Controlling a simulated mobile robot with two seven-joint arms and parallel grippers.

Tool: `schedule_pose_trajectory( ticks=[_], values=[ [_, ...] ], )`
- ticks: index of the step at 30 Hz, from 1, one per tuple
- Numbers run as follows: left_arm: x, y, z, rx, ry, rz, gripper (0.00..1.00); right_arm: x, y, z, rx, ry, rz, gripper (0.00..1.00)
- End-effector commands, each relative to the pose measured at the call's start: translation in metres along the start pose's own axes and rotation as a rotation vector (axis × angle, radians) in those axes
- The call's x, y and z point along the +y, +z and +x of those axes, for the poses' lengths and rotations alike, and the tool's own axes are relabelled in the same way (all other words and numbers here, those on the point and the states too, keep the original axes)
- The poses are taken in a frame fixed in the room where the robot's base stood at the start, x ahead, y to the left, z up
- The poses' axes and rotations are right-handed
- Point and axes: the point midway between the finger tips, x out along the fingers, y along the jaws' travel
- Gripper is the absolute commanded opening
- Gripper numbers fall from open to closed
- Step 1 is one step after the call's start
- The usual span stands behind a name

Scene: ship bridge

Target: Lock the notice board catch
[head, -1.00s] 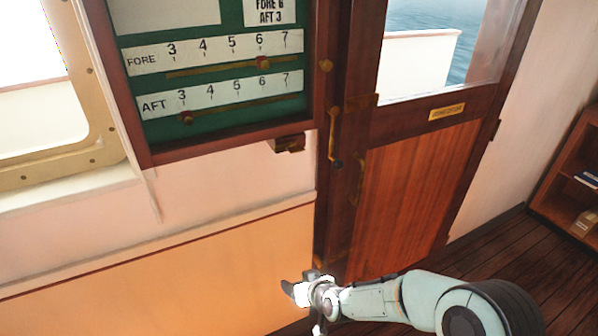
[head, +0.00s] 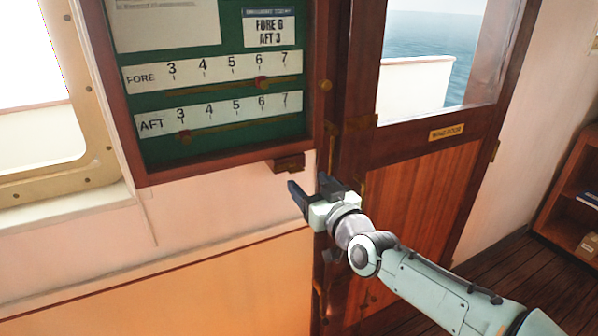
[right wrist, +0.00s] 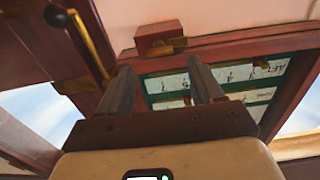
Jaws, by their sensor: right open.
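The notice board (head: 230,172) hangs on the wall with a green panel in a red-brown wooden frame. A small wooden block (head: 288,163) sits just under its lower right corner. In the right wrist view the block (right wrist: 157,33) carries a brass bar (right wrist: 165,47), which looks like the catch; whether it is locked I cannot tell. My right gripper (head: 309,183) is open and empty, just below and to the right of the block. In the right wrist view its fingers (right wrist: 160,75) point towards the block, apart from it. My left gripper is not in view.
A wooden door (head: 415,190) with brass handles stands right of the board, close behind my right arm. A window frame (head: 95,130) is at the left. A shelf (head: 570,215) stands at the far right. The wall below the board is clear.

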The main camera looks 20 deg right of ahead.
Motion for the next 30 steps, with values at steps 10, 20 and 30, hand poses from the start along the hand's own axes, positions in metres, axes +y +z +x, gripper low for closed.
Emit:
schedule_pose_trajectory(
  ticks=[10, 20, 30],
  values=[
    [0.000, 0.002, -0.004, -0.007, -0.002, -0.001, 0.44, 0.000, 0.001, 0.053, -0.002, 0.000, -0.001, 0.66],
    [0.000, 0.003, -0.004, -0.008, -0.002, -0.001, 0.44, 0.000, 0.001, 0.060, -0.002, 0.000, 0.000, 0.66],
    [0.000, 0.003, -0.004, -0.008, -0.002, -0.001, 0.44, 0.000, 0.001, 0.059, -0.002, 0.000, 0.000, 0.10]
  ],
)
